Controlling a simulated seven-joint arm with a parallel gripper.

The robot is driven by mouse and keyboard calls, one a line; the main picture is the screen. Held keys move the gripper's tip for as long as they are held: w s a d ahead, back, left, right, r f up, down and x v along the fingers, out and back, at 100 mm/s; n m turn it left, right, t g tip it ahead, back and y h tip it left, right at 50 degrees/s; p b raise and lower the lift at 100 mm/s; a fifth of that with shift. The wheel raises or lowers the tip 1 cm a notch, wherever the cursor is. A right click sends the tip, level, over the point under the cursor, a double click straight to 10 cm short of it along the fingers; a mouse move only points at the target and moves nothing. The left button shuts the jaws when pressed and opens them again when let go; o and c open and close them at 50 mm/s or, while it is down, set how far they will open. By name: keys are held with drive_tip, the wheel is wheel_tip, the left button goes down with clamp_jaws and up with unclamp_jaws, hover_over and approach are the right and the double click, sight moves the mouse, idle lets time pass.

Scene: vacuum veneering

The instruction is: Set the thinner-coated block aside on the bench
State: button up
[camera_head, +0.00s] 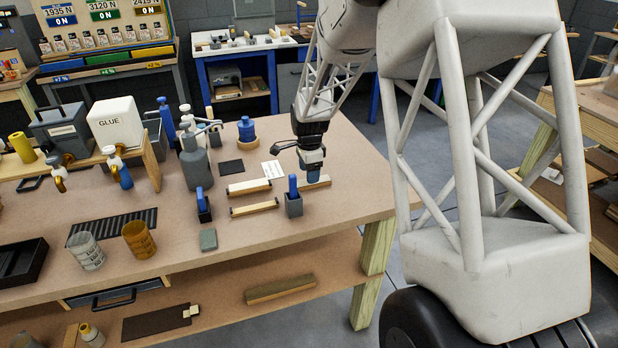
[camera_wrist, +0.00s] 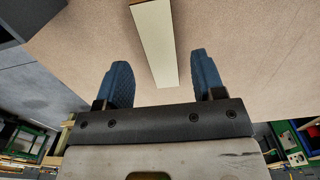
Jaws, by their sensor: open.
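Three light wooden blocks with pale coated tops lie on the bench (camera_head: 340,150) in the head view: a left rear block (camera_head: 248,187), a left front block (camera_head: 254,208) and a right block (camera_head: 318,183). I cannot tell from these views which coating is thinner. My gripper (camera_head: 313,176) is open over the right block and partly hides it. In the wrist view a long pale block (camera_wrist: 157,42) runs between the two blue fingers of my gripper (camera_wrist: 161,62), with gaps on both sides. Nothing is held.
Two grey holders with blue-handled tools, the left one (camera_head: 204,207) and the right one (camera_head: 294,205), stand near the blocks. A dark square (camera_head: 231,167), a white card (camera_head: 272,170) and a blue-topped jar (camera_head: 246,130) lie behind. The bench is clear toward its right edge.

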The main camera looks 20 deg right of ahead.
wheel_tip(320, 180, up, 9)
drive_tip(key=shift+f, duration=0.15)
idle(0.7)
drive_tip(key=shift+s, duration=0.1)
drive_tip(key=s+a+r+n+t, duration=0.1)
drive_tip(key=s+a+r+n, duration=0.3)
drive_tip(key=s, duration=0.6)
drive_tip(key=s+a+r+n, duration=0.1)
drive_tip(key=s+r+n, duration=0.5)
drive_tip(key=s, duration=0.4)
drive_tip(key=s+a+n+t, duration=0.1)
drive_tip(key=s+a+n, duration=0.2)
drive_tip(key=s, duration=1.8)
drive_tip(key=shift+s+a+r+n+t, duration=0.15)
drive_tip(key=shift+a+r+n+t, duration=0.25)
drive_tip(key=shift+n, duration=2)
drive_tip(key=shift+d, duration=0.1)
